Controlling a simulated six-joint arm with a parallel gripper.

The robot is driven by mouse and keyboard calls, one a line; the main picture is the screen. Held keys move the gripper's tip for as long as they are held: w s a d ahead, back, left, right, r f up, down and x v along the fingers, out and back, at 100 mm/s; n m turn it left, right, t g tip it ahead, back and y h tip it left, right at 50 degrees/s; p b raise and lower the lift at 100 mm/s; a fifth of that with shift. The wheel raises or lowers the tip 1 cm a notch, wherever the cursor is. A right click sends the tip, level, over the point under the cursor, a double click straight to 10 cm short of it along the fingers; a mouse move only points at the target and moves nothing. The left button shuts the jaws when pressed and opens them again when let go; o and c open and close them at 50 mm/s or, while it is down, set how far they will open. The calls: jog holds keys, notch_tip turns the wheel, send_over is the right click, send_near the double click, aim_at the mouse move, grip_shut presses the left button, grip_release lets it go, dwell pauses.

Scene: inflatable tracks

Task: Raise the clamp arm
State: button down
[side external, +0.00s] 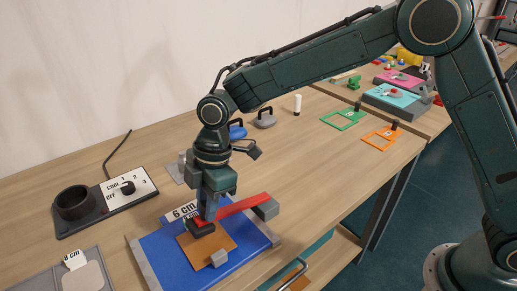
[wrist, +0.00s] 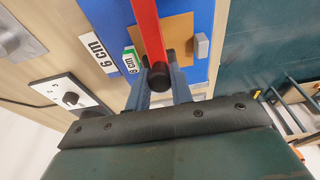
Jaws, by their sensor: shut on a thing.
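The red clamp arm (side external: 245,205) runs from a grey hinge block (side external: 267,208) on the blue board (side external: 160,250) towards my gripper (side external: 203,217). It lies low over an orange-brown plate (side external: 222,245), close to level. In the wrist view the red clamp arm (wrist: 147,30) comes down from the top edge and ends in a black knob (wrist: 158,77). My gripper (wrist: 160,86) has its two fingers on either side of this knob end, shut on it. The fingers hide part of the knob.
A small grey block (side external: 219,258) stands on the plate's front edge. A dial box (side external: 129,188) with a black cup (side external: 75,204) stands left. A green frame (side external: 344,119) and an orange frame (side external: 381,137) lie right, beyond clear table.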

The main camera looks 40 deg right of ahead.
aim_at(228, 208)
jog(key=d+r+y, duration=0.9)
jog(key=d+y, duration=0.2)
jog(key=d, duration=0.2)
dwell(0.5)
jog(key=c, duration=1.2)
grip_release()
jog(key=shift+c, duration=0.2)
jog(key=shift+a, duration=0.2)
